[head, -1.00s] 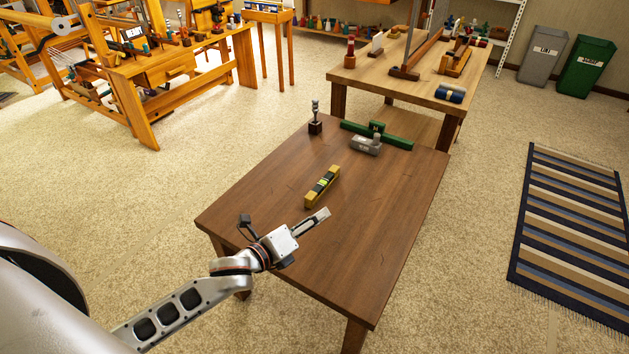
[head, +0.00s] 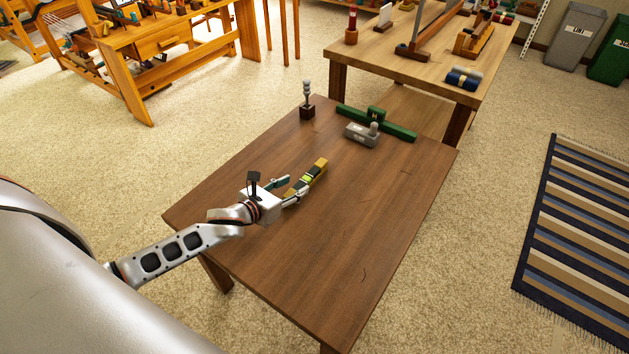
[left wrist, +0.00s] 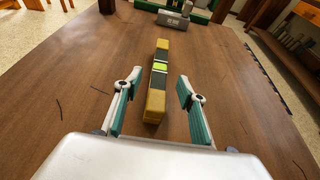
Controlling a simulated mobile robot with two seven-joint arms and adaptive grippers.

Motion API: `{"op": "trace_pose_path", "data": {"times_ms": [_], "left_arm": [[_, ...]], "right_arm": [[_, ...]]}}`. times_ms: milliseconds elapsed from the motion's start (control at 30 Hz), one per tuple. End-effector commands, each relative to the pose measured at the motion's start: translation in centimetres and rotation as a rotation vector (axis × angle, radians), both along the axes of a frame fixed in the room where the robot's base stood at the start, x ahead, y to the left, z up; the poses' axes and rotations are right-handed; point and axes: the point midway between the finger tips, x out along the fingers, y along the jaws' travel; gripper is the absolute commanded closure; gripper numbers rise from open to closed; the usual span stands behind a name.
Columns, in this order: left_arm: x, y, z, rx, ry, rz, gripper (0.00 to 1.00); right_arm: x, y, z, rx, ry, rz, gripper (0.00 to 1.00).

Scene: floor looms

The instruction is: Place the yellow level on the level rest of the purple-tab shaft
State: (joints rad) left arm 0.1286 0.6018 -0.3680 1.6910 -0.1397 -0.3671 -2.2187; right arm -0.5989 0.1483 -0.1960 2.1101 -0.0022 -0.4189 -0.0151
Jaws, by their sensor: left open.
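The yellow level (head: 316,173), with dark bands and a bright green vial, lies flat on the brown table. It also shows in the left wrist view (left wrist: 156,103), lengthwise between the fingers. My left gripper (head: 286,192) is open at the level's near end, its teal-padded fingers (left wrist: 160,90) one on each side with gaps. The height of the fingers over the table is hard to tell. I cannot make out a purple-tab shaft or its level rest in these views. My right gripper is not in view.
On the brown table's (head: 300,270) far end stand a green stand (head: 400,131), a grey block with a knob (head: 360,135) and a small dark-based post (head: 307,108). A lighter table (head: 400,70) stands behind. A wooden loom bench (head: 180,55) is at the back left. The table's near half is clear.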

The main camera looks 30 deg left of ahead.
Motion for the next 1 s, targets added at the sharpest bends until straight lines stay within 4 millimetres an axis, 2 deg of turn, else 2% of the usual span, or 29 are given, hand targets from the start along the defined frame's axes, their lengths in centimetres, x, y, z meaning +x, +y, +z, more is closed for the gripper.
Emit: {"op": "trace_pose_path", "data": {"times_ms": [33, 167, 467, 633, 800, 1000], "left_arm": [[-0.3, 0.0, -1.1, -0.001, 0.011, 0.000, 0.60], [0.3, -0.1, -1.6, -0.001, 0.013, 0.001, 0.60], [3.2, -0.5, -2.7, -0.003, 0.013, 0.002, 0.60], [5.4, -0.8, -3.9, -0.004, 0.015, 0.002, 0.60], [6.7, -0.9, -4.2, -0.002, 0.012, 0.001, 0.60], [6.9, -1.0, -4.0, -0.001, 0.009, 0.000, 0.60]], "right_arm": [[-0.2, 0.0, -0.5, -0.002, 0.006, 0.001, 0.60], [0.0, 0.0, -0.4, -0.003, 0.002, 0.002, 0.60], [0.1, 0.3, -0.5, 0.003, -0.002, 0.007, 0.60], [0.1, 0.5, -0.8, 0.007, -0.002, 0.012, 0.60], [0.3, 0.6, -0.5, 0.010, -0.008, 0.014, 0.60], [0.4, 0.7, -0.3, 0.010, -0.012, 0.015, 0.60]]}}
